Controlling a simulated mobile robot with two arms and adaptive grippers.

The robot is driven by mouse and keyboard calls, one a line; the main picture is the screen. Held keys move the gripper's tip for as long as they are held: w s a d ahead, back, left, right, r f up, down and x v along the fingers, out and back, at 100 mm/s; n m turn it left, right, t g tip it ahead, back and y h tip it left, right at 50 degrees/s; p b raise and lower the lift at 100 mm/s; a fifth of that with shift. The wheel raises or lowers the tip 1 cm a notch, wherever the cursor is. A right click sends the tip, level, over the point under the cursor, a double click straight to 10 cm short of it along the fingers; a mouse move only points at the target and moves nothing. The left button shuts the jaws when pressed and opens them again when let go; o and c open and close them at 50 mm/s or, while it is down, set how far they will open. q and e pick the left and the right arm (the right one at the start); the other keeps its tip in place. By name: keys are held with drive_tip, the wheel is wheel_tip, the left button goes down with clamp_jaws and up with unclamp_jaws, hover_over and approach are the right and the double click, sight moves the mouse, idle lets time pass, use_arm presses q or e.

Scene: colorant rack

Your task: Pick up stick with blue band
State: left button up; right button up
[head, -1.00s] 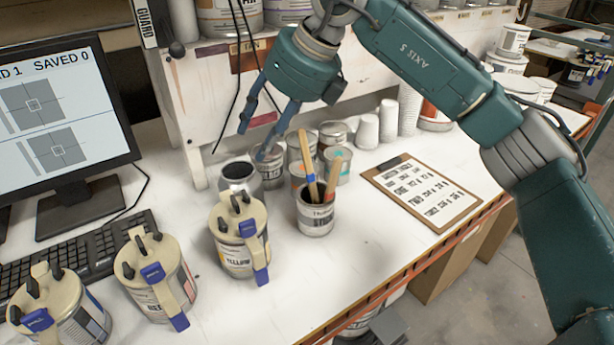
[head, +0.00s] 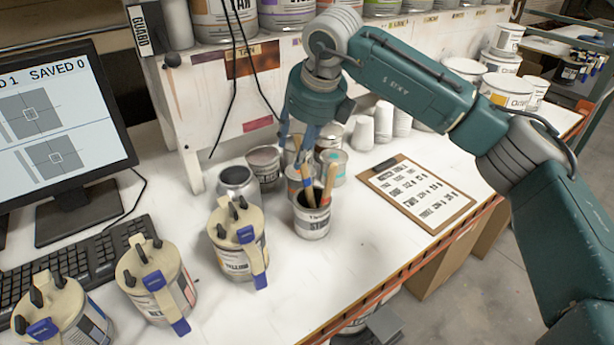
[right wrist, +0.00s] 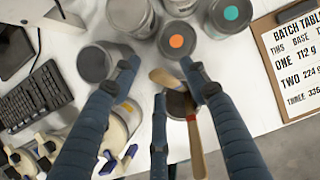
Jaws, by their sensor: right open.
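The stick with the blue band (head: 308,184) stands in a small can (head: 312,224), leaning left. A second wooden stick (head: 329,184) with a reddish band leans right in the same can. My right gripper (head: 303,148) is open and points down just above and behind the sticks, its fingers partly overlapping them in the head view. In the right wrist view the can opening and the pale stick top (right wrist: 168,78) lie between the spread fingers (right wrist: 168,90); the blue band does not show there. Nothing is held. My left gripper is not in view.
Several small paint cans (head: 264,166) stand close behind the stick can. An open metal can (head: 237,184) and lidded dispensers (head: 238,240) stand left. A clipboard (head: 418,195) lies right. The shelf (head: 260,95) rises behind.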

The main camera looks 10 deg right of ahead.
drive_tip(key=shift+w+f, duration=0.2)
drive_tip(key=shift+f, duration=0.3)
drive_tip(key=shift+a, duration=0.1)
drive_tip(key=shift+c, duration=0.3)
drive_tip(key=shift+r, duration=0.1)
drive_tip(key=c, duration=0.9)
